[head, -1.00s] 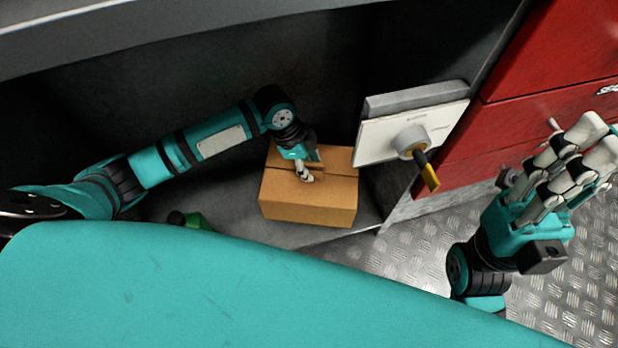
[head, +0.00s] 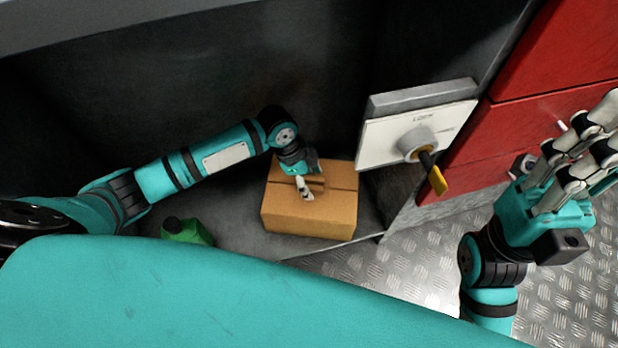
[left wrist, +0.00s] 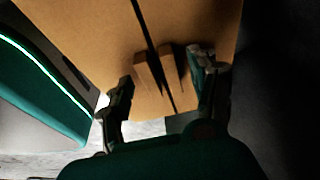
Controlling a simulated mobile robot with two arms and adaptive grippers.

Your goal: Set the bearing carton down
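The brown bearing carton (head: 308,214) sits upright on the grey shelf surface, its base resting on it. A dark seam and two upright tabs of a handle (left wrist: 158,75) show on its top in the left wrist view. My left gripper (head: 303,188) is at the carton's top, coming from above. In the left wrist view, its fingers (left wrist: 163,92) are spread on either side of the handle, with visible gaps, so it looks open. My right gripper (head: 590,140) is at the right edge, apart from the carton; its fingers look spread and empty, the tips partly cut off.
A white panel with a grey knob and yellow-tipped handle (head: 415,140) stands just right of the carton. A green container (head: 187,230) is to its left, partly hidden by my body. A dark wall rises behind. Red drawers (head: 545,100) and a metal floor (head: 420,258) lie right.

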